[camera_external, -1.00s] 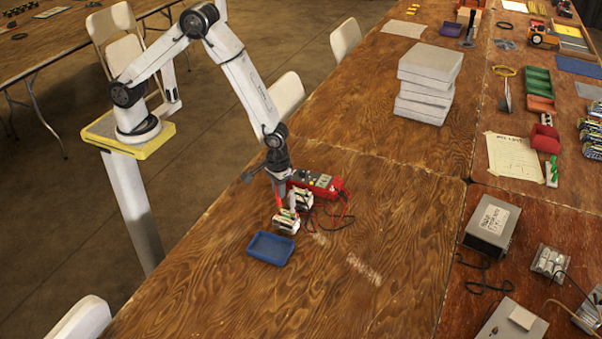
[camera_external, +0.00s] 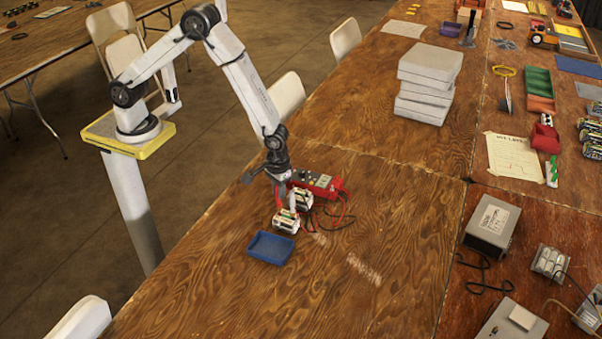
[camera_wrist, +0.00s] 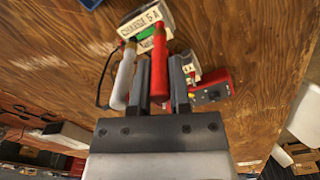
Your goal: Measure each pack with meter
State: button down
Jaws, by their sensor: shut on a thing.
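My gripper (camera_external: 281,183) is over the table, shut on a red meter probe (camera_wrist: 158,76) that stands between its fingers in the wrist view. A pale probe (camera_wrist: 123,78) runs beside the left finger. A white battery pack (camera_external: 286,221) sits below the gripper; in the wrist view its label (camera_wrist: 143,22) reads like "CHARGE 5 A". The probe tips are at or close to this pack; contact cannot be told. A second pack (camera_external: 304,199) stands just behind it. The red meter (camera_external: 318,184) lies behind the packs and shows in the wrist view (camera_wrist: 212,90).
An empty blue tray (camera_external: 270,248) is just in front of the packs. Red and black leads (camera_external: 340,215) curl right of the packs. A stack of grey slabs (camera_external: 427,82) stands farther back. The front right of this table is clear.

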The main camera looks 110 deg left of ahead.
jog(key=shift+f, duration=0.3)
dwell(0.4)
jog(key=shift+c, duration=0.8)
grip_release()
jog(key=shift+r, duration=0.15)
jog(key=shift+r, duration=3.6)
